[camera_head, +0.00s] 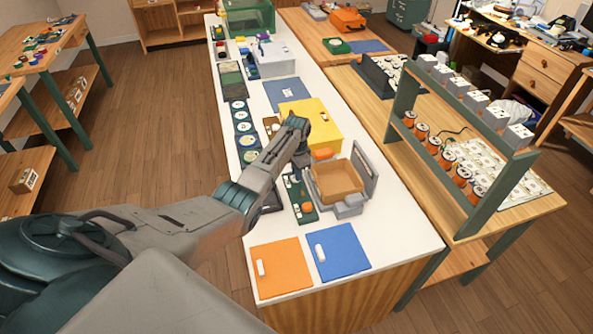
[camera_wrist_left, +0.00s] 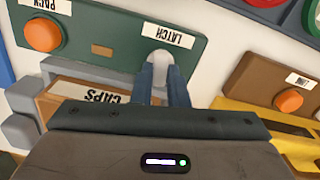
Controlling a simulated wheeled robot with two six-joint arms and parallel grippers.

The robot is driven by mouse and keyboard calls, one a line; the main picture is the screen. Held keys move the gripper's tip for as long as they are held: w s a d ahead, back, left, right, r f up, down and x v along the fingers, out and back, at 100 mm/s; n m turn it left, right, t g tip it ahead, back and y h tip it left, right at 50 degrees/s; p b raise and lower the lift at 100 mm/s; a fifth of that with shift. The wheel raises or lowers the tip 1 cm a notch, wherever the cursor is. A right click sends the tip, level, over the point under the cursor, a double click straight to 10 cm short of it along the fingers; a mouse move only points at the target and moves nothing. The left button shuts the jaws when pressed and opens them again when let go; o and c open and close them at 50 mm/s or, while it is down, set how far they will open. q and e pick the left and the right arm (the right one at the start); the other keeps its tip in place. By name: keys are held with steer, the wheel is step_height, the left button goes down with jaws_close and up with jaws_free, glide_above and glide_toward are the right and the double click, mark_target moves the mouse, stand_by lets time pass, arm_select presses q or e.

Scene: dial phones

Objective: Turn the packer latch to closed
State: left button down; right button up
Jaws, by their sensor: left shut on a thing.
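The packer's green panel (camera_head: 302,206) lies beside the grey packer (camera_head: 351,207) with its open cardboard box (camera_head: 336,181). In the left wrist view the panel (camera_wrist_left: 95,30) shows upside down, with an orange button (camera_wrist_left: 42,35) labelled PACK and a pale latch knob (camera_wrist_left: 158,57) under the LATCH label. My left gripper (camera_wrist_left: 163,78) has its blue fingers shut on the latch knob. The fingers hide part of the knob, so its exact turn is hard to read. In the head view my left arm reaches over the counter and its wrist hides the fingertips. My right gripper is not in view.
A yellow box (camera_head: 325,125) stands just behind the packer. A brown panel (camera_wrist_left: 275,85) with an orange button is to the right in the wrist view. Orange (camera_head: 281,268) and blue (camera_head: 337,251) panels lie at the counter's near end. A rack (camera_head: 465,150) stands to the right.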

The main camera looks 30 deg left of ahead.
arm_select(q)
steer(key=shift+w+r+m, duration=0.1)
steer(key=shift+r+m, duration=0.05)
steer(key=shift+m, duration=0.95)
steer(key=shift+d, duration=0.1)
steer(key=c, duration=1.4)
jaws_free()
steer(key=shift+c, duration=0.2)
steer(key=shift+r, duration=0.25)
step_height(320, 180, up, 10)
steer(key=b, duration=0.2)
